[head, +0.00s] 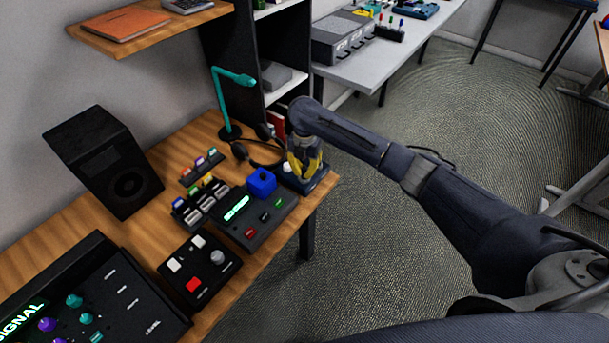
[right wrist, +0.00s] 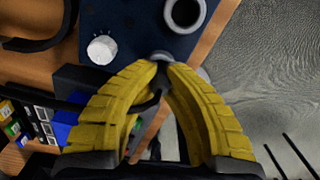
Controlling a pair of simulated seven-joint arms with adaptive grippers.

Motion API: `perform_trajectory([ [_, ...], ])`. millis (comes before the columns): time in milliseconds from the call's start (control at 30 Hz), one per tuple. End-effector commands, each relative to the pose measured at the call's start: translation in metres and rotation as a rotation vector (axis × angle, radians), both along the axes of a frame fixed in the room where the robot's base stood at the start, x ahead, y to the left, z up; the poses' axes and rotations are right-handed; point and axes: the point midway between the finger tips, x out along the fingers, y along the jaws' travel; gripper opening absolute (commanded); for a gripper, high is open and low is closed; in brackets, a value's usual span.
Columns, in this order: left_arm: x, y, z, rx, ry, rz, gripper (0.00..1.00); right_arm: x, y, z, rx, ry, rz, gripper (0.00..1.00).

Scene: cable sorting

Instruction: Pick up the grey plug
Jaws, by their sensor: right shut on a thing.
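My right gripper (head: 303,172) reaches over the dark blue box at the table's right corner. In the right wrist view its yellow fingers (right wrist: 164,66) point at the box and come together at their tips. A small piece of the grey plug (right wrist: 160,56) shows between the tips; the fingers hide most of it. The dark blue box (right wrist: 132,20) carries a white knob (right wrist: 101,49) and a grey ring-shaped socket (right wrist: 185,12). I cannot tell whether the plug touches the box. My left gripper is not in view.
A black device with a green display (head: 236,208) and a blue cube (head: 262,182) stand close beside the box. A teal lamp (head: 228,100) and black headphones (head: 258,152) are behind. The table edge is close; open floor lies to the right.

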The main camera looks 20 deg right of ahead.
Motion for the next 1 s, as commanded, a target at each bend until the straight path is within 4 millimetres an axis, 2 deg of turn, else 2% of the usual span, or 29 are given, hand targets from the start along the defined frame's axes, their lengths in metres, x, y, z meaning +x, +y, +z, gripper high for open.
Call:
perform_trajectory([
  [633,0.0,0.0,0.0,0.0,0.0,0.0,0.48,0.001,0.0,0.005,0.0,-0.001,0.001,0.0],
  [867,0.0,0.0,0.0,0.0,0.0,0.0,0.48,0.001,-0.001,0.028,-0.002,-0.004,0.002,0.0],
  [1000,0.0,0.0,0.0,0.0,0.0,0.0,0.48,0.002,-0.001,0.056,-0.001,-0.006,0.002,0.0],
])
